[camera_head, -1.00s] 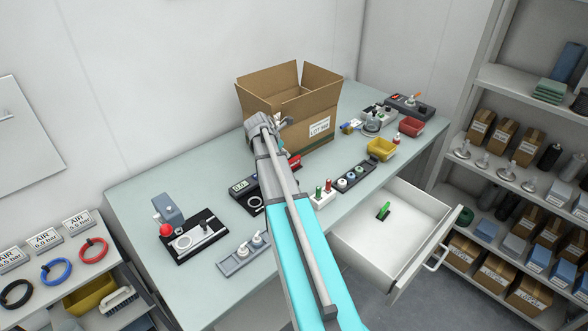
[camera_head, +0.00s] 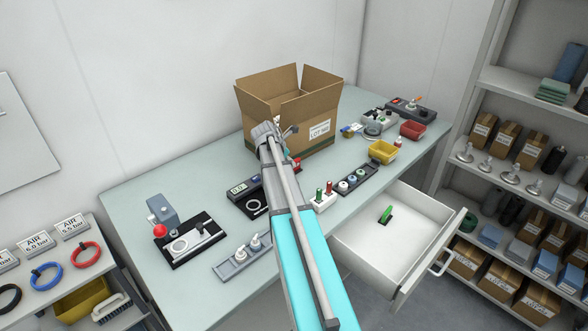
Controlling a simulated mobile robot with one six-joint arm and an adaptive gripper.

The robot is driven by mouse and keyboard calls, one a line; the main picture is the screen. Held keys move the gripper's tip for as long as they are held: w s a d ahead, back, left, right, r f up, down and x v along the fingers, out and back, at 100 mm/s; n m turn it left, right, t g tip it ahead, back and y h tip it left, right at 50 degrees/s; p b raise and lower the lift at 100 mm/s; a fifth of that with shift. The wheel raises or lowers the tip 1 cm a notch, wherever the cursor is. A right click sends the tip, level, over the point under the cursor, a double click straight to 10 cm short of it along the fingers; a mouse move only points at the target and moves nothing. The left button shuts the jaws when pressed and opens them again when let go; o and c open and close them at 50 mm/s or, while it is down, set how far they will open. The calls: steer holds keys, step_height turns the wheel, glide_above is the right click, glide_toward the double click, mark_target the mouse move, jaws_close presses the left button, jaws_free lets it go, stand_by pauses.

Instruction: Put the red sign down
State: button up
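A small red piece (camera_head: 297,164), perhaps the red sign, shows at the right edge of my arm, low in front of the open cardboard box. Most of it is hidden by the arm, so its shape and any print cannot be read. My gripper (camera_head: 289,130) is at the far end of the arm, in front of the box's near side. Only a small grey part of it sticks out to the right of the arm, above the red piece. Its fingertips are not clear, and I cannot tell whether it is open or holds anything.
The cardboard box (camera_head: 318,101) stands at the table's back. A display device (camera_head: 240,188), a white block with green and red pegs (camera_head: 322,203), and yellow (camera_head: 384,151) and red (camera_head: 412,129) bins stand around. An open drawer (camera_head: 390,243) juts out in front, holding a green item.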

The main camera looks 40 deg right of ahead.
steer(key=b+x, duration=0.2)
steer(key=x, duration=0.1)
steer(key=shift+w+b, duration=0.2)
steer(key=shift+b, duration=0.1)
steer(key=shift+b+x, duration=0.85)
steer(key=shift+x, duration=0.25)
steer(key=shift+c, duration=0.2)
steer(key=shift+s, duration=0.1)
jaws_close()
